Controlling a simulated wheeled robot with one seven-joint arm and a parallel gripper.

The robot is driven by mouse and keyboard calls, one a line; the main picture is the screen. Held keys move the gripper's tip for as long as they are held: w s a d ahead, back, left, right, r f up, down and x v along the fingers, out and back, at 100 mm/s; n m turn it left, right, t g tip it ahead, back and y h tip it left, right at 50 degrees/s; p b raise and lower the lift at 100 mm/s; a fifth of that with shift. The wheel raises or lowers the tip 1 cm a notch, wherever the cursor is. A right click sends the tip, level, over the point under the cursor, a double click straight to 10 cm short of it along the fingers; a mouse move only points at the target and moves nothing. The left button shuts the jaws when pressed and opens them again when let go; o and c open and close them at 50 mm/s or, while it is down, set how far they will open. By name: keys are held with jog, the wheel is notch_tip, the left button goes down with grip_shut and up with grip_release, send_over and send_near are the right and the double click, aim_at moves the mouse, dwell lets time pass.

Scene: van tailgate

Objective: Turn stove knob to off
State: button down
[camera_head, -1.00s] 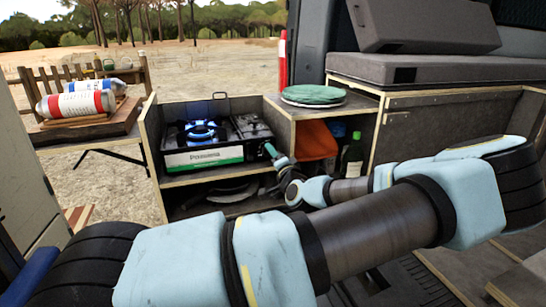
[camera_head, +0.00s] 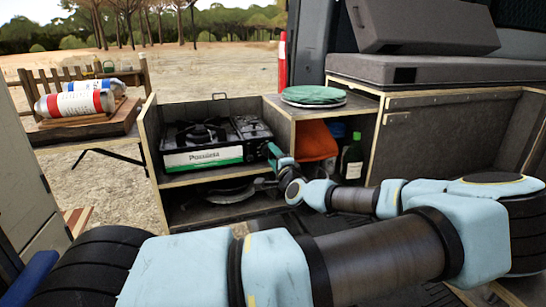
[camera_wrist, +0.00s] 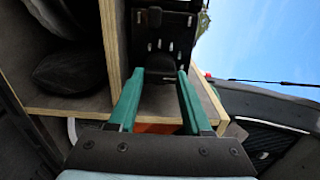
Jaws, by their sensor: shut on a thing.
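The portable stove (camera_head: 203,157) sits in the upper bay of the open wooden cabinet. No flame shows at its burner (camera_head: 200,135). My gripper (camera_head: 270,149) reaches the right end of the stove's front, where the knob is hidden in the head view. In the wrist view my gripper (camera_wrist: 156,76), with green fingers, is at the dark stove front (camera_wrist: 160,40). The fingers are shut on the dark knob (camera_wrist: 158,75), which shows only partly between the tips; its angle cannot be read.
A green-topped stack of plates (camera_head: 313,96) stands on the counter right of the stove. Below it are an orange item (camera_head: 316,141) and a dark bottle (camera_head: 353,158). A pan (camera_head: 230,193) lies on the lower shelf. Gas cylinders (camera_head: 75,104) lie on the left table.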

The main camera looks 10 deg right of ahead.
jog(key=shift+c, duration=1.7)
grip_release()
notch_tip(320, 180, up, 10)
jog(key=shift+s+r, duration=0.1)
jog(key=s+d+p, duration=0.1)
jog(key=s, duration=1.1)
jog(key=shift+d+p, duration=0.3)
